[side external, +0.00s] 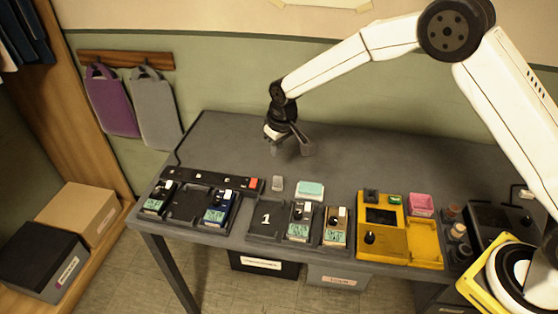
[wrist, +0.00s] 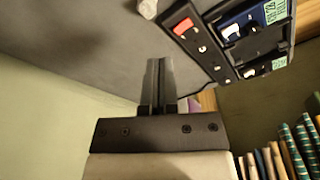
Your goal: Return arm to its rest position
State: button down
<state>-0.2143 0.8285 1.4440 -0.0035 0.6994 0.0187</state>
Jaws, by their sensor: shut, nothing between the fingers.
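My gripper (side external: 306,149) hangs above the back part of the grey table in the side external view, at the end of my white arm. It is empty and apart from everything on the table. In the wrist view the two dark fingers of my gripper (wrist: 158,62) lie together over bare table surface, with nothing between them.
A power strip (side external: 215,179) with a red switch lies at the table's left. Several handheld meters (side external: 300,221) stand in dark trays along the front edge. A yellow device (side external: 382,238) sits right of them. The back of the table (side external: 350,150) is clear.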

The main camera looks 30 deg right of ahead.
jog(key=s+d+r, duration=0.1)
jog(key=s+d, duration=0.3)
jog(key=s, duration=0.5)
jog(key=s+d+r+m, duration=0.1)
jog(key=s+d, duration=0.3)
jog(key=s, duration=0.5)
jog(key=s+d+r+m, duration=0.1)
jog(key=s+d+r, duration=0.2)
jog(key=s, duration=0.6)
jog(key=shift+d+r+t, duration=0.2)
jog(key=shift+d+t, duration=0.1)
jog(key=shift+d, duration=0.15)
